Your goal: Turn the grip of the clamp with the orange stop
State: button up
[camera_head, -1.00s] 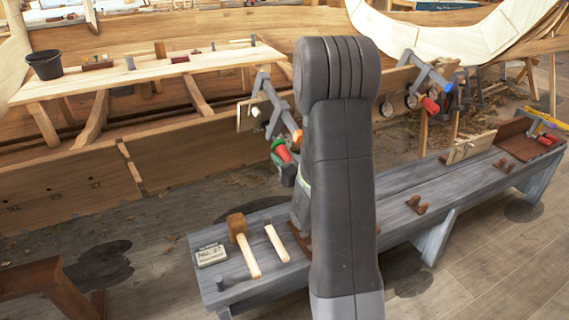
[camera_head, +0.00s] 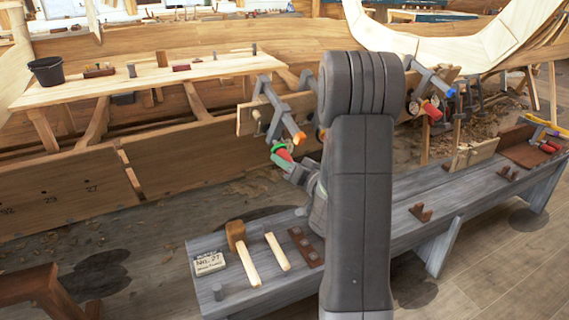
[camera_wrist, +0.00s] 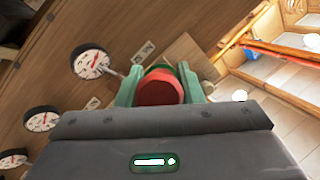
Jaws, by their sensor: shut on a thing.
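The clamp with the orange stop (camera_head: 299,136) is grey and hangs on the plank edge left of my arm in the head view. Its red grip (camera_head: 284,155) is at its lower end. My gripper (camera_head: 281,153) has green fingers and is shut around this grip. In the wrist view the round red grip (camera_wrist: 158,88) sits between the two green fingers of my gripper (camera_wrist: 158,84). The clamp's frame is mostly hidden in the wrist view. My arm hides part of the plank right of the clamp.
A second clamp with a blue stop (camera_head: 450,92) and a red grip hangs farther right. The grey bench (camera_head: 400,190) below holds a mallet (camera_head: 238,240) and a sign (camera_head: 209,262).

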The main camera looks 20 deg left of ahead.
jog(key=shift+r, duration=0.1)
jog(key=o, duration=1)
jog(key=shift+d, duration=0.1)
jog(key=v, duration=1.3)
jog(key=shift+d, duration=0.3)
jog(key=shift+s, duration=0.1)
